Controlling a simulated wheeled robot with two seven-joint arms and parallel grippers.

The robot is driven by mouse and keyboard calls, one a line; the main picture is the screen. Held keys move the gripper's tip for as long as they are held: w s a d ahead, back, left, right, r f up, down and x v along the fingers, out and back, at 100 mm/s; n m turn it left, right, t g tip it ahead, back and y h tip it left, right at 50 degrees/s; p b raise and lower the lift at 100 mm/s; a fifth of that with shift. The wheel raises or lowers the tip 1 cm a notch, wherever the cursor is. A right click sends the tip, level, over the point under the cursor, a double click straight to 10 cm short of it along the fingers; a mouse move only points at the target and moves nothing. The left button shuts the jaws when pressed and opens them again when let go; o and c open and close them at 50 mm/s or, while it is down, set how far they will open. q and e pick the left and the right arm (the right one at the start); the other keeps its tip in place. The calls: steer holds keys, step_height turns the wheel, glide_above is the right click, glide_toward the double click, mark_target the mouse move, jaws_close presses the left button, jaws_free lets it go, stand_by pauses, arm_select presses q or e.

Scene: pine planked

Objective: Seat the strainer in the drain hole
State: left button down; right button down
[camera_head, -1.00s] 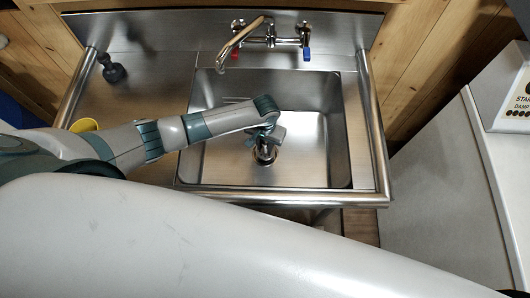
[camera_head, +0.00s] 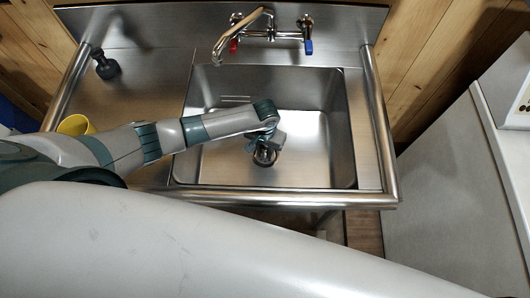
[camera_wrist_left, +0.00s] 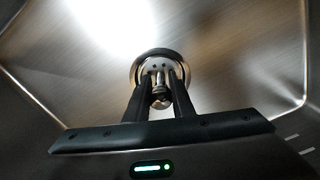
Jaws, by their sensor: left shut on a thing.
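The strainer (camera_wrist_left: 159,92) is a small metal piece with a knob, held between the two dark fingers of my left gripper (camera_wrist_left: 160,84) in the left wrist view. The drain hole (camera_wrist_left: 139,66) shows as a round metal ring on the sink floor around the strainer. In the head view, my left gripper (camera_head: 268,148) points down into the sink basin (camera_head: 314,140), over the drain (camera_head: 265,158). The strainer is mostly hidden there by the gripper. I cannot tell whether the strainer sits fully in the hole. My right gripper is not in view.
A faucet (camera_head: 240,36) with red and blue handles stands behind the basin. A yellow cup (camera_head: 74,125) and a dark object (camera_head: 105,66) stand on the left drainboard. The basin walls surround my left gripper. A white counter (camera_head: 445,160) is at the right.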

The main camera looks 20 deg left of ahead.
arm_select(q)
steer(key=shift+f, duration=0.15)
steer(key=c, duration=1.5)
jaws_free()
steer(key=shift+r, duration=0.2)
step_height(320, 180, up, 12)
steer(key=shift+b, duration=0.45)
